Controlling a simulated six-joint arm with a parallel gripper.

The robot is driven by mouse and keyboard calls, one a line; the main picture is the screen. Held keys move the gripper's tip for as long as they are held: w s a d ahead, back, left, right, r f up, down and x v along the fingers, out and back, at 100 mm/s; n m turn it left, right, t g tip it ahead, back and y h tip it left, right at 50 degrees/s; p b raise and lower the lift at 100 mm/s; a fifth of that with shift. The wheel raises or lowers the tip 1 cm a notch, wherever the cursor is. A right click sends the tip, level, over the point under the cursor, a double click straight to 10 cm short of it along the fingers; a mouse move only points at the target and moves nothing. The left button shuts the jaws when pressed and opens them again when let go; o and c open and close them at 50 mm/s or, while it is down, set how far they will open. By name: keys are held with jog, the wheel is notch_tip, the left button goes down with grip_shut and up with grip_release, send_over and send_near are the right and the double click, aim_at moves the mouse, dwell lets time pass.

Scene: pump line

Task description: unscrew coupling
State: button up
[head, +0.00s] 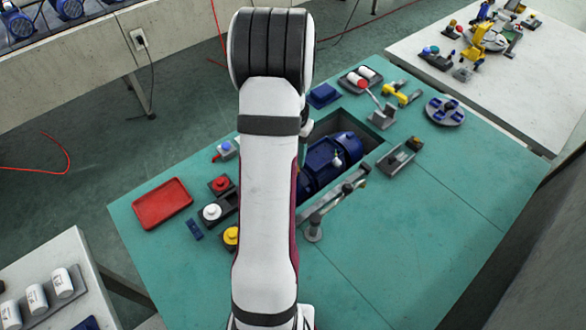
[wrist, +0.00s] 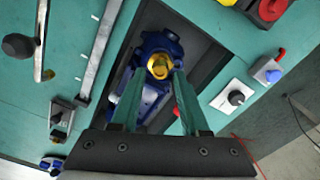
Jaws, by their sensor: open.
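A blue pump (head: 322,163) lies in a dark recess of the green table, partly hidden by my arm in the head view. In the wrist view the pump (wrist: 152,100) shows below my fingers, with a yellow ring-like fitting (wrist: 160,66) on its top, which looks like the coupling. My gripper (wrist: 158,78) is open, its two green fingers on either side of the line to the yellow fitting. No contact is visible, and I cannot tell the height of the fingertips above it. In the head view my gripper is hidden behind my arm.
A metal rail (head: 330,200) runs along the recess's right side. Red (head: 221,184), white (head: 212,212) and yellow (head: 231,236) buttons stand left of it, near a red tray (head: 162,203). A dark tray with white cylinders (head: 361,77) is behind. The front right tabletop is clear.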

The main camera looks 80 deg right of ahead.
jog(key=shift+f, duration=1.2)
grip_shut()
